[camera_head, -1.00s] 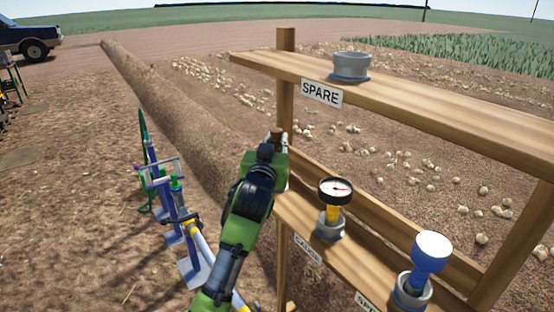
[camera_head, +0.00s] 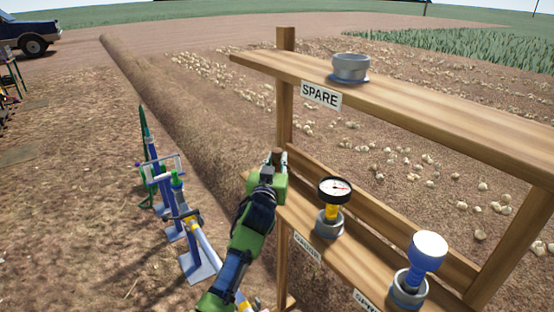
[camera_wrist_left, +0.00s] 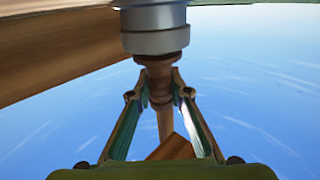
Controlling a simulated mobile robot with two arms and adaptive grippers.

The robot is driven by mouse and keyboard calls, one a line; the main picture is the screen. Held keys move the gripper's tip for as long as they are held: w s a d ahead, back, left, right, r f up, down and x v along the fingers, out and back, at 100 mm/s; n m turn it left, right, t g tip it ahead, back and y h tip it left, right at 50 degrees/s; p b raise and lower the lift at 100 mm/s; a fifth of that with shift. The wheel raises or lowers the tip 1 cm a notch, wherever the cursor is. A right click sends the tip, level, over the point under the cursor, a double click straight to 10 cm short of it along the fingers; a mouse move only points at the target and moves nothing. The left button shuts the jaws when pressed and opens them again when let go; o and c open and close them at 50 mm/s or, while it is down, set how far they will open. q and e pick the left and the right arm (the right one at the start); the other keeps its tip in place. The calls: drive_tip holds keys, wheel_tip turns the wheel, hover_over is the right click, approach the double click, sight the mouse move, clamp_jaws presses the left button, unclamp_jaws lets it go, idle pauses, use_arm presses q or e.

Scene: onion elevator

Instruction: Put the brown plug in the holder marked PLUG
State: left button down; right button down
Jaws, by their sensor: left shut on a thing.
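My left gripper (camera_head: 278,166) is at the left end of the lower shelf, beside the upright post. It is shut on the brown plug (camera_head: 277,153), whose top shows just above the fingers. In the left wrist view the fingers (camera_wrist_left: 160,95) close around the plug's narrow part. There the plug's wider brown part (camera_wrist_left: 160,63) meets the rim of a grey round holder (camera_wrist_left: 154,40); I cannot tell how deep it sits. This holder is hidden behind my gripper in the head view, and no PLUG label is visible. My right gripper is not in view.
A gauge (camera_head: 335,190) stands in a holder on the lower shelf, and a blue piece with a white top (camera_head: 428,252) stands farther right. An empty grey holder (camera_head: 350,67) sits on the SPARE shelf (camera_head: 440,98). Blue and green stands (camera_head: 172,205) are at the left.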

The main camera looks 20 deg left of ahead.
use_arm(q)
drive_tip(key=shift+f, duration=0.3)
drive_tip(key=c, duration=1.9)
unclamp_jaws()
drive_tip(key=shift+r, duration=0.55)
drive_tip(key=s, duration=0.4)
drive_tip(key=s+d+b, duration=0.1)
drive_tip(key=s, duration=0.7)
drive_tip(key=shift+d+f+b, duration=0.2)
drive_tip(key=shift+b, duration=0.15)
